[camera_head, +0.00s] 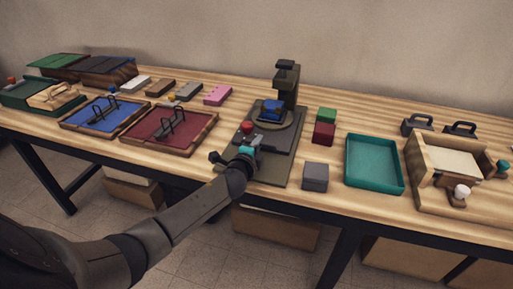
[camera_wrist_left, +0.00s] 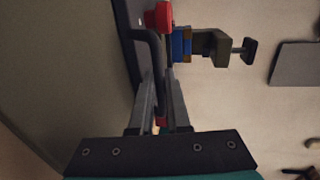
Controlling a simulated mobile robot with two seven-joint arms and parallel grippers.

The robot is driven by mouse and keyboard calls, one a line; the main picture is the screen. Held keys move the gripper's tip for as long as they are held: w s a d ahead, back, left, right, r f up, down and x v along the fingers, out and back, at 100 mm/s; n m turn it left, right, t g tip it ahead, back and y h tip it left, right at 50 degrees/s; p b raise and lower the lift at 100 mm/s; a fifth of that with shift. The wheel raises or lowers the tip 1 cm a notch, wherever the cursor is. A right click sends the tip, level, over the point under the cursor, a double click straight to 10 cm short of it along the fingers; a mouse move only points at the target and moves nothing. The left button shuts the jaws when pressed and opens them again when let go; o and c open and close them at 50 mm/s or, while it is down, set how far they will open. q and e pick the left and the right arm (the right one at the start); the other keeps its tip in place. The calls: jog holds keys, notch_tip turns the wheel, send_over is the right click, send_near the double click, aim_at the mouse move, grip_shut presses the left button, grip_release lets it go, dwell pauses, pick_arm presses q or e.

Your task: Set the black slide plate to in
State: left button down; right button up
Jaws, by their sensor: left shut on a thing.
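The black slide plate (camera_head: 283,138) lies in the press (camera_head: 288,85) at the middle of the table, with a blue block (camera_head: 271,110) behind it under the press head. My left gripper (camera_head: 248,151) is at the front left of the plate, beside a red knob (camera_head: 247,128). In the left wrist view my left gripper (camera_wrist_left: 161,88) is shut on a dark bent bar (camera_wrist_left: 152,48), which looks like the plate's handle. The red knob (camera_wrist_left: 158,16) and the blue block (camera_wrist_left: 181,45) show past the fingertips. The gripper partly hides the plate's front. My right gripper is not in view.
A red tray (camera_head: 207,136) and a blue tray (camera_head: 75,124) lie left of the press. A grey block (camera_head: 316,177), a dark red block (camera_head: 324,133), a green block (camera_head: 326,114), a teal tray (camera_head: 373,187) and a wooden box (camera_head: 425,190) stand to its right.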

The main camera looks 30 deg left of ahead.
pick_arm(q)
jog(key=c, duration=1.2)
grip_release()
jog(key=shift+o, duration=0.2)
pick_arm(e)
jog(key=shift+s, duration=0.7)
pick_arm(q)
jog(key=shift+s, duration=0.1)
jog(key=shift+s+d+r, duration=0.1)
jog(key=shift+s+d, duration=0.05)
jog(key=shift+s, duration=0.35)
jog(key=p+v, duration=0.3)
jog(key=v, duration=1.1)
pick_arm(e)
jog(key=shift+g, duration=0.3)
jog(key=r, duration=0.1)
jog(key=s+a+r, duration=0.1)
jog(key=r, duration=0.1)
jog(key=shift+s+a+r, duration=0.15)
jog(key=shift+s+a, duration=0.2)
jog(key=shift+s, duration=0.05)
